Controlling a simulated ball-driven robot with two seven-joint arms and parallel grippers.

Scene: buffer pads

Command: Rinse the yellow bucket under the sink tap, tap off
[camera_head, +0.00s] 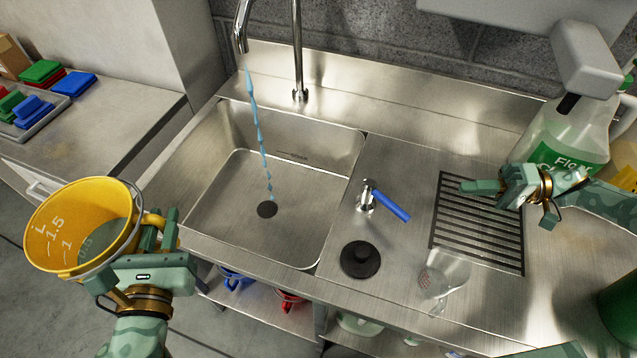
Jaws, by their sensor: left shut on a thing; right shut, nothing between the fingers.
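The yellow bucket (66,222) is at the left, tilted, in front of the counter's edge and outside the sink basin. My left gripper (157,232) is shut on the bucket at its right side, near the handle. The bucket's inside shows white volume marks. Water runs in a thin blue stream from the tap (242,38) into the steel sink basin (230,215), down to the dark drain. The blue tap lever (390,204) is on the counter right of the basin. My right gripper (472,186) is shut and empty above the dark drain grate (478,235).
A black stopper (360,259) and a clear glass (443,276) stand on the steel counter. A floor cleaner bottle (570,135) stands at the right, behind my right arm. Colored pads (40,72) lie on the left bench. Blue and red items sit on a shelf below.

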